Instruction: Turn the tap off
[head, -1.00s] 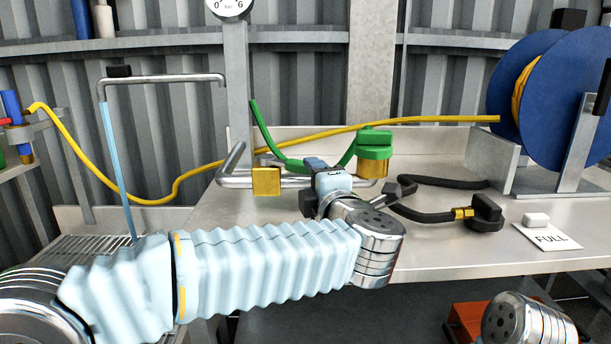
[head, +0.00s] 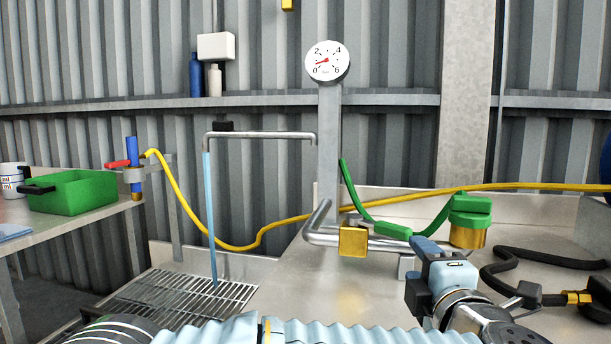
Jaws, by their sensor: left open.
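A bent steel pipe (head: 325,238) with a brass block (head: 353,241) lies along the bench. A green handle-like piece (head: 393,230) shows just above this pipe on the right. My left gripper (head: 412,272) is open, beside the pipe's right end; I cannot tell whether it touches. Its arm crosses the bottom edge. My right gripper is out of view.
A gauge (head: 327,61) on a post has its needle between 0 and 2. A green-capped brass fitting (head: 468,222) and a black hose (head: 520,258) are right of the gripper. A yellow hose (head: 285,226) crosses behind. A green bin (head: 75,190) sits on the left bench.

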